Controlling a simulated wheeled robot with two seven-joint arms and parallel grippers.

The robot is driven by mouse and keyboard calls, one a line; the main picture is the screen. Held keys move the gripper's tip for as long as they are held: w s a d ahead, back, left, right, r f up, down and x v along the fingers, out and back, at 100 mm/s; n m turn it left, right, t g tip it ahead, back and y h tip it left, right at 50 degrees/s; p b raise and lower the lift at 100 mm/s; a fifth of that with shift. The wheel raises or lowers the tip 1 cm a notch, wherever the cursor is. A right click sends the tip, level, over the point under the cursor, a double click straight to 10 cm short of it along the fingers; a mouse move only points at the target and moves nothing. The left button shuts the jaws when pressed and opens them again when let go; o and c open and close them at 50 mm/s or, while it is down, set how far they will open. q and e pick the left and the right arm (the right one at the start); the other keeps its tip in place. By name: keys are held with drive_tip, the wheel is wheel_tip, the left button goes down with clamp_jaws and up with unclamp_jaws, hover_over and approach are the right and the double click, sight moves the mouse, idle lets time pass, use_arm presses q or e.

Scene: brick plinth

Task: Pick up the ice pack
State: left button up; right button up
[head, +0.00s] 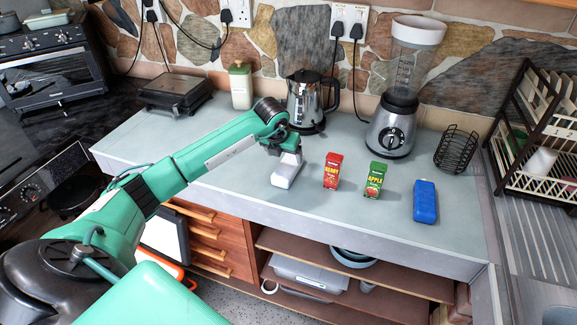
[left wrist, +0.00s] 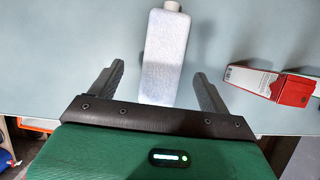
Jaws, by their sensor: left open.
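A flat white pack with a short neck, which looks like an ice pack (head: 286,174), lies on the grey counter (head: 250,205). It also shows in the left wrist view (left wrist: 165,60), its capped end pointing away from my gripper. My left gripper (head: 287,152) is open just above it. In the left wrist view the two fingers (left wrist: 160,78) are spread wide, one on each side of the pack's near end, with gaps between. A blue flat pack (head: 425,202) of similar shape lies at the right of the counter. My right gripper is out of view.
A red carton (head: 332,171) stands close to the right of my gripper, with a green carton (head: 373,180) beyond it. A kettle (head: 312,100), blender (head: 394,125) and wire basket (head: 457,149) stand behind. The counter's front strip is clear.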

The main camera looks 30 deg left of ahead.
sight(288, 163)
use_arm(q)
drive_tip(key=shift+x, duration=0.75)
drive_tip(key=p+x, duration=0.1)
drive_tip(key=x, duration=0.2)
drive_tip(key=p+x, duration=0.1)
drive_tip(key=shift+w+d+f+p, duration=0.1)
drive_tip(key=shift+d+f+p, duration=0.2)
drive_tip(key=shift+f, duration=0.05)
drive_tip(key=shift+w+f, duration=0.1)
drive_tip(key=shift+f, duration=0.25)
drive_tip(key=c, duration=1.1)
drive_tip(key=shift+a+r, duration=0.1)
drive_tip(key=shift+c, duration=1)
